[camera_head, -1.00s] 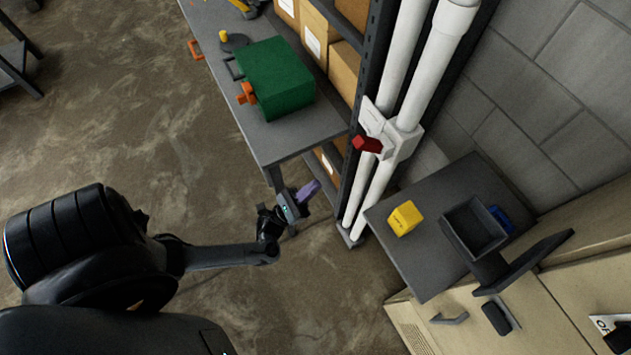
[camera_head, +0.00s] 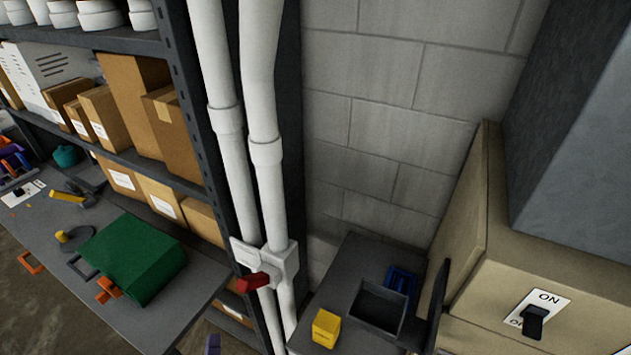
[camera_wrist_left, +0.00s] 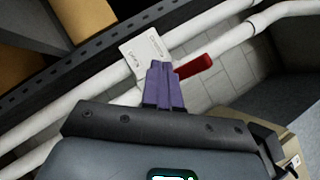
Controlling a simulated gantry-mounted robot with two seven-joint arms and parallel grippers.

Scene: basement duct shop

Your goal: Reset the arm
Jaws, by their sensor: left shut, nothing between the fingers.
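The purple fingers of my left gripper (camera_wrist_left: 162,72) are shut against each other in the left wrist view, with nothing between them. In the wrist view the fingers overlap the white labelled plate (camera_wrist_left: 145,52) and point toward the white pipes; I cannot tell the gap. My right gripper is in neither view.
White pipes (camera_head: 268,190) carry a red lever (camera_head: 252,283). Left is a workbench (camera_head: 195,300) with a green box (camera_head: 132,258). Right, a yellow block (camera_head: 326,328), a dark open bin (camera_head: 378,306) and a blue object (camera_head: 400,283) sit near a beige cabinet switch (camera_head: 534,320).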

